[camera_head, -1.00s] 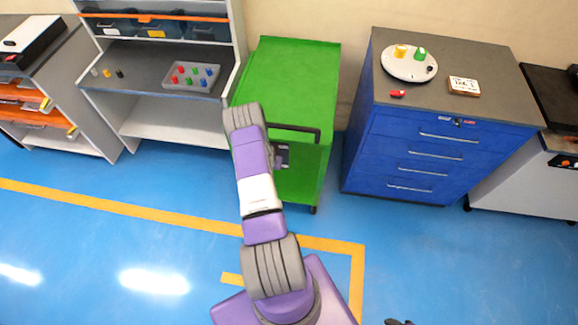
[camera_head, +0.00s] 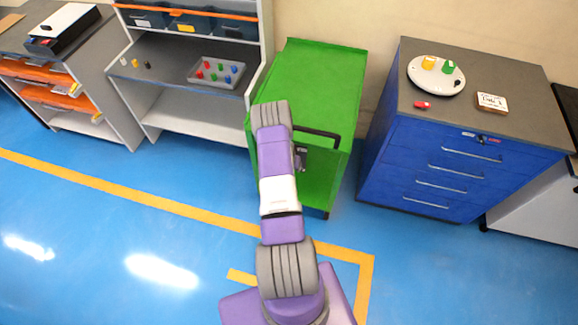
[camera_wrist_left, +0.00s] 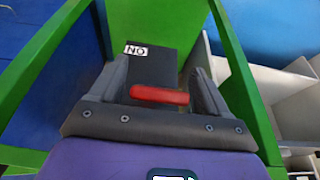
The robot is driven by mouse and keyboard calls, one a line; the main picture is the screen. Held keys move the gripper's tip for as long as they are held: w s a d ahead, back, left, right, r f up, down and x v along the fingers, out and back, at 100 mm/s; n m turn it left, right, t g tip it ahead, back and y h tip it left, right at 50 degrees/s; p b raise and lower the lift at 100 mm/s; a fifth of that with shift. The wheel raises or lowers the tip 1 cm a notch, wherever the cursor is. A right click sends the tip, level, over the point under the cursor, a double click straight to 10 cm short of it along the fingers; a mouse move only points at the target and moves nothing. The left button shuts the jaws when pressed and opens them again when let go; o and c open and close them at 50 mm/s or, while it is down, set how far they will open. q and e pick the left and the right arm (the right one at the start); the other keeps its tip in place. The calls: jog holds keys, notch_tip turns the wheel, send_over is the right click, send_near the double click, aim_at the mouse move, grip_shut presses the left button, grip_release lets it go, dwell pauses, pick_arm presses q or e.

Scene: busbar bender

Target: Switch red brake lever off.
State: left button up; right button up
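The red lever (camera_wrist_left: 159,95) is a short bar in the left wrist view, in front of a dark panel (camera_wrist_left: 152,66) with a white label that reads like an upside-down "ON". My left gripper (camera_wrist_left: 160,76) is open, with one finger on each side of the lever. I cannot tell whether either finger touches it. In the head view, my left arm reaches to the front of the green cart (camera_head: 315,85); a small dark part shows beside the arm below the cart's handle. The lever is hidden there. My right gripper is out of view.
A blue drawer cabinet (camera_head: 415,165) stands right of the cart, with a round white plate (camera_head: 436,75) on top. A grey shelf unit (camera_head: 195,115) with a tray of coloured pieces stands to the left. The blue floor in front is clear, with yellow lines.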

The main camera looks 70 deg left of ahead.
pick_arm(q)
jog(key=shift+r, duration=0.1)
jog(key=v, duration=0.7)
jog(key=shift+r+p, duration=0.2)
jog(key=shift+p, duration=0.1)
dwell(0.3)
